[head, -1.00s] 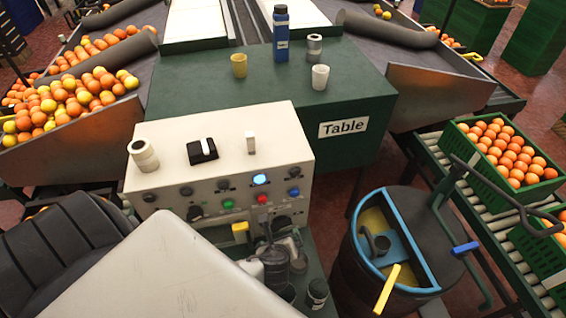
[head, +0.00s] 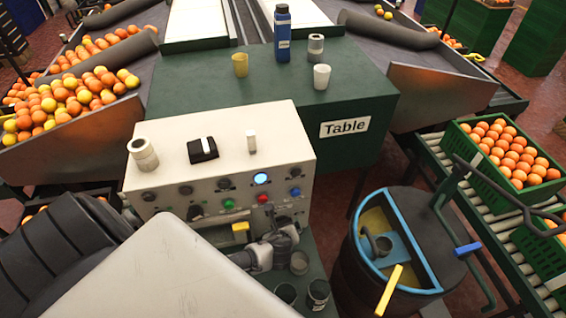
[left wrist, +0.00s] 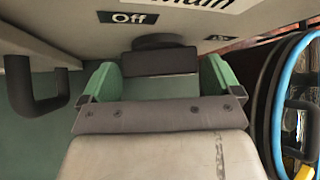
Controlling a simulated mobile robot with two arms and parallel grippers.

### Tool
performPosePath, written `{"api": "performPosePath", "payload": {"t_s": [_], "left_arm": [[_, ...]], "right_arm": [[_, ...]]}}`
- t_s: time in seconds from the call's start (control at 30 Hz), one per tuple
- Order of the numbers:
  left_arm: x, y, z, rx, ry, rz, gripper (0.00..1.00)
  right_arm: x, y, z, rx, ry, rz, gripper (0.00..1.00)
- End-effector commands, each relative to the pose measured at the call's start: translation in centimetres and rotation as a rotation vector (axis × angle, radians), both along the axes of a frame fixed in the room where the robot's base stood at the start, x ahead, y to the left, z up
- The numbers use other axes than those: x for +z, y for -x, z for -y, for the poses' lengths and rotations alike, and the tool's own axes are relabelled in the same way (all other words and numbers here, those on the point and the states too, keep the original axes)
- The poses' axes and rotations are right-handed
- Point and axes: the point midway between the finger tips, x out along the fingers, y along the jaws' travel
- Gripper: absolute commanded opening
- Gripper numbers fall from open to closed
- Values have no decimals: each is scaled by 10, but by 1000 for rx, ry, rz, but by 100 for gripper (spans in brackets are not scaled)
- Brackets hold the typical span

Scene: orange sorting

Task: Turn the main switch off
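The main switch (left wrist: 160,62) is a black rotary knob with a straight bar handle. In the left wrist view the bar lies level across the picture, below a partly cut "Main" label (left wrist: 190,3). An "Off" label (left wrist: 134,18) is to its left. My left gripper (left wrist: 158,80) is open, with one green finger on each side of the bar and gaps between. In the head view my left gripper (head: 284,234) is at the lower right of the white control panel (head: 225,170), where it partly hides the switch. My right gripper is not in view.
The panel front carries several knobs, a green button (head: 229,203), a red button (head: 264,198) and a blue button (head: 295,191). Small cups (head: 285,293) stand below it. A dark drum with a blue rim (head: 352,236) is to the right. A black handle (left wrist: 38,100) is left in the wrist view.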

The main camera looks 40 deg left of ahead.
Motion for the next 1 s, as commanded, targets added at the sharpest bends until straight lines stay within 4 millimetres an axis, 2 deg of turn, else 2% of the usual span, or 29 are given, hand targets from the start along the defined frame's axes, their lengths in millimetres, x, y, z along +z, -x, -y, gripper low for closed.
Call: {"api": "performPosePath", "payload": {"t_s": [0.03,0.23,0.27,0.47,0.6,0.8,1.0], "left_arm": [[0,0,0,0,0,0,85],[0,0,0,0,0,0,54],[0,0,0,0,0,0,53],[-5,2,-1,0,63,76,53],[-11,3,-1,0,182,215,53],[-9,2,-2,1,288,338,53],[-3,2,-2,0,323,378,53]], "right_arm": [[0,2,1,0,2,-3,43],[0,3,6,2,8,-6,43],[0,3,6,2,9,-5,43],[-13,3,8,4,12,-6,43],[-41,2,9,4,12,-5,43],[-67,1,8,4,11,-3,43],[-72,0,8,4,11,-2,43]]}}
